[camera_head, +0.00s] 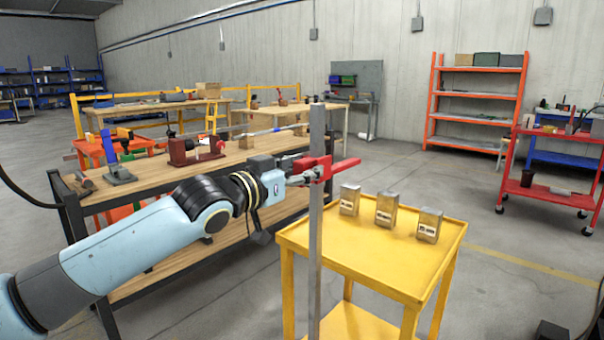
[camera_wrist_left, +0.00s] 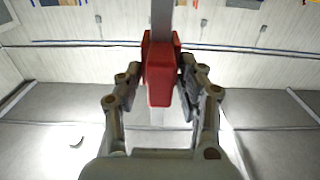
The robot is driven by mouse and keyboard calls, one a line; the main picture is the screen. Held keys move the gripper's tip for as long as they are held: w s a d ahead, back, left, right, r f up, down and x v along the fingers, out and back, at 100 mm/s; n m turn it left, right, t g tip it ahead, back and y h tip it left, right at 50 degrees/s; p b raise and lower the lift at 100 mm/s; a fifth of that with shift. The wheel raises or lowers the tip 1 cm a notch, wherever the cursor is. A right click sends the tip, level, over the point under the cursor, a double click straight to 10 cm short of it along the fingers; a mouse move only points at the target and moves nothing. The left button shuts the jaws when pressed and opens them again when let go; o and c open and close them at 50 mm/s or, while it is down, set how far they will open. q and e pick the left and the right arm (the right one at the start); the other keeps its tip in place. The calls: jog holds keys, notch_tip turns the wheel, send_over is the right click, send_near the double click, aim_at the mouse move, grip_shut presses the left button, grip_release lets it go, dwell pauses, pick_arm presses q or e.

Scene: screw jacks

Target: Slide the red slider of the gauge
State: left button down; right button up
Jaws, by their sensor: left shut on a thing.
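The gauge's grey upright post (camera_head: 316,250) stands in front of the yellow cart. Its red slider (camera_head: 326,168) sits around the post in its upper part, with a red arm pointing right. My left gripper (camera_head: 308,174) reaches in from the left and is shut on the slider. In the left wrist view, the red slider (camera_wrist_left: 161,75) is between the two fingers of the left gripper (camera_wrist_left: 160,95), and the post (camera_wrist_left: 162,20) runs up behind it. The gripper hides part of the slider. My right gripper is not in view.
A yellow cart (camera_head: 370,262) with three metal blocks (camera_head: 386,208) stands right of the post. A wooden workbench (camera_head: 150,168) with a red vise (camera_head: 190,150) is behind my left arm. A red cart (camera_head: 540,190) and an orange shelf (camera_head: 478,98) stand farther right. Open floor lies between them.

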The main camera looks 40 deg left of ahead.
aim_at(314, 133)
pick_arm(q)
notch_tip(314, 133, up, 7)
jog(key=p, duration=0.4)
jog(key=shift+p, duration=0.35)
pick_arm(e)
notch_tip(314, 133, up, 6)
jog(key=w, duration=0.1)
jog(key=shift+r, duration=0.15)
pick_arm(q)
jog(key=shift+f, duration=0.1)
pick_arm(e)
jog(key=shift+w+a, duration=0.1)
pick_arm(q)
jog(key=c, duration=1.1)
grip_release()
